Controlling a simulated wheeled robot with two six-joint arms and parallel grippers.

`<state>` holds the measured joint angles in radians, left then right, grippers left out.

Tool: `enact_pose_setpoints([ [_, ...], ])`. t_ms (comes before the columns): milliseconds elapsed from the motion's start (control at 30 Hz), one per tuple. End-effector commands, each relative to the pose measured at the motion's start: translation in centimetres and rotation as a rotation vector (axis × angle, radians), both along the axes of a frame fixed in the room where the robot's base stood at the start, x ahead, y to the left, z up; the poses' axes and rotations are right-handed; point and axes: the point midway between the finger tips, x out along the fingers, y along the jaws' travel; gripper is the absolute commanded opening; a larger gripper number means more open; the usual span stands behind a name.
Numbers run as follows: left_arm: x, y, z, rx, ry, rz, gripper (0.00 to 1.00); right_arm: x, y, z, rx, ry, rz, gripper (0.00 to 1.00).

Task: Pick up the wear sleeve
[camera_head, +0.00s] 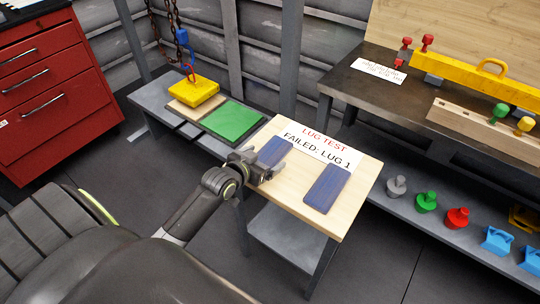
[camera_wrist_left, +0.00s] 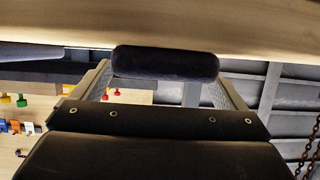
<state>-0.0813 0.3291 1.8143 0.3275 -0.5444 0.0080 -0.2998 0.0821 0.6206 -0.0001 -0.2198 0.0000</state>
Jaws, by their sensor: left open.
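Two blue ribbed pads, which look like wear sleeves, lie on the light wooden table top (camera_head: 291,193). The near-left blue sleeve (camera_head: 275,152) is partly hidden by my left gripper (camera_head: 264,168). The other blue sleeve (camera_head: 326,188) lies to the right, in the open. My left gripper is open at the table's left edge, at the first sleeve. In the left wrist view, a dark rounded bar (camera_wrist_left: 166,62), likely this sleeve seen end-on, spans between the two fingers. I cannot tell whether they touch it. My right gripper is not in view.
A white lug test sign (camera_head: 318,146) lies behind the sleeves. A low bench at left holds a green plate (camera_head: 232,120) and a yellow block (camera_head: 193,91) under hanging chain. At right, a dark bench bears a yellow beam (camera_head: 470,70); a shelf below holds coloured parts.

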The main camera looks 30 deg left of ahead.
Motion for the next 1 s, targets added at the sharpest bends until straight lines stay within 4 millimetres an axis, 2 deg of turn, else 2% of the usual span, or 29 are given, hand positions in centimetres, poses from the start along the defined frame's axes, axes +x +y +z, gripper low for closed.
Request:
enact_pose_setpoints([
  [133,1.4,0.0,-0.6,0.001,0.0,0.0,0.94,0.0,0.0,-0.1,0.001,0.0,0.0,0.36],
  [433,1.6,0.0,-0.7,0.002,0.0,0.0,0.94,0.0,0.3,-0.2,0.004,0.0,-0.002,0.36],
  [800,1.6,0.0,-0.7,0.002,0.0,0.0,0.45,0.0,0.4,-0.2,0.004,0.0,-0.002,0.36],
  [1000,1.6,0.0,-0.6,0.002,-0.001,0.0,0.44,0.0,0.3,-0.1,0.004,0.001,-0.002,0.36],
])
